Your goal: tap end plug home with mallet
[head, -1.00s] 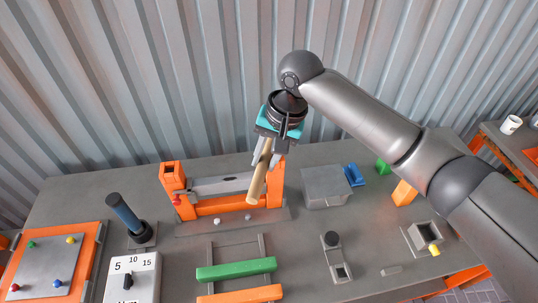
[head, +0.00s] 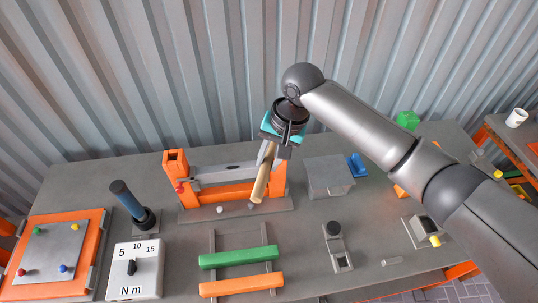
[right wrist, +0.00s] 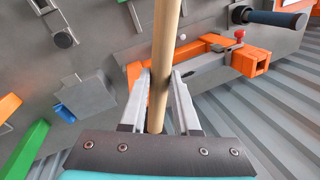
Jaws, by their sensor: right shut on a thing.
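My right gripper (head: 267,154) is shut on a wooden handle (head: 261,180), taken to be the mallet's. The handle tilts down from the fingers in front of the orange fixture (head: 233,192), near its right end. In the right wrist view the handle (right wrist: 161,60) runs between the two fingers (right wrist: 160,100) and out past the top edge; no mallet head can be made out. A long grey bar (head: 230,180) lies across the orange fixture. I cannot make out the end plug for certain. My left gripper is not in view.
A green bar (head: 238,257) and an orange bar (head: 240,284) lie on a rack in front. A torque box (head: 134,270), a blue-handled tool (head: 127,198) and a pegged panel (head: 50,252) are left. A grey box (head: 328,177) stands right of the fixture.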

